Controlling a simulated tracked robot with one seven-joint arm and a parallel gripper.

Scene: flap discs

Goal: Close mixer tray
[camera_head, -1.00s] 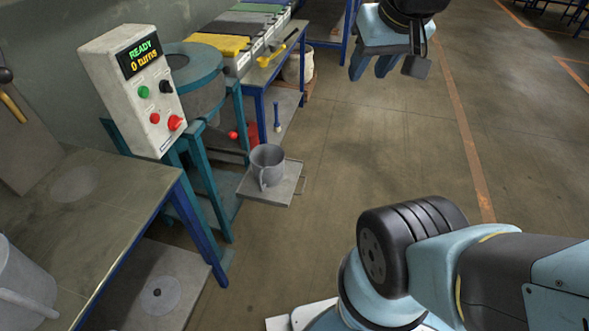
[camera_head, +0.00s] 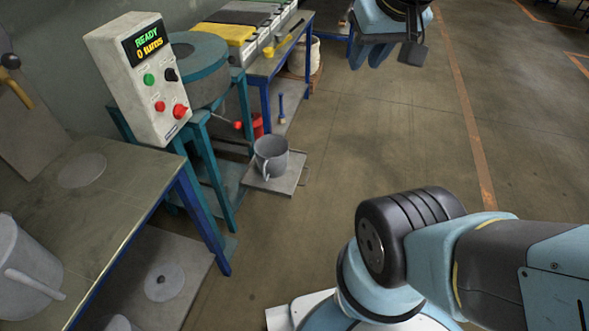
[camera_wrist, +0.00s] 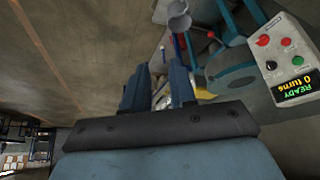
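The mixer stands at the left, with a grey drum (camera_head: 207,85), a teal frame and a control box (camera_head: 140,75) reading "READY 0 turns". Its flat grey tray (camera_head: 284,186) sticks out low at the frame's right side. A grey jug (camera_head: 271,155) stands upright on the tray; it also shows at the top of the wrist view (camera_wrist: 178,17). My gripper (camera_head: 367,56) is up at the top, right of the tray and well apart from it. In the wrist view its two fingers (camera_wrist: 158,85) are spread with nothing held between them.
A blue-legged table (camera_head: 268,68) with yellow and grey boxes is behind the mixer. The floor (camera_head: 400,140) right of the tray is clear.

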